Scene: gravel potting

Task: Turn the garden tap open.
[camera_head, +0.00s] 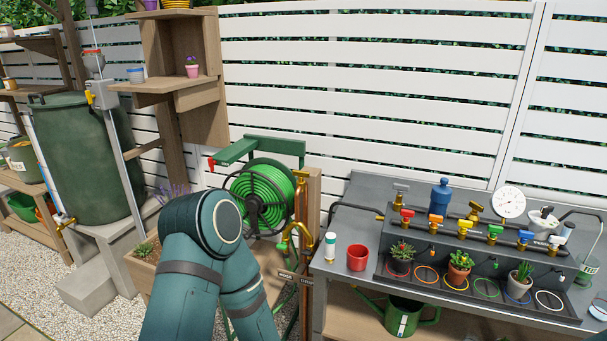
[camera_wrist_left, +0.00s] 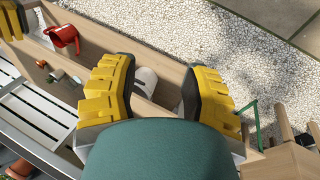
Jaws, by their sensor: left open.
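The garden tap (camera_head: 298,236) shows in the head view, a brass tap with a curved yellow-green spout on a wooden post right of the green hose reel. A small label sits below it. Its handle is too small to read its setting. My left arm stands in front of the planter, left of the tap, and its gripper is hidden there. In the left wrist view my left gripper (camera_wrist_left: 158,92) is open, its yellow fingers wide apart. A whitish rounded object (camera_wrist_left: 145,82) shows between them, seemingly beyond them. I cannot make out the tap there. My right gripper is not in view.
The hose reel (camera_head: 262,195) stands close behind my left arm. Right is a grey bench (camera_head: 345,222) with a red cup (camera_head: 358,257), a row of coloured valves and potted plants. A green barrel (camera_head: 82,160) stands left. A red can (camera_wrist_left: 62,37) shows in the wrist view.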

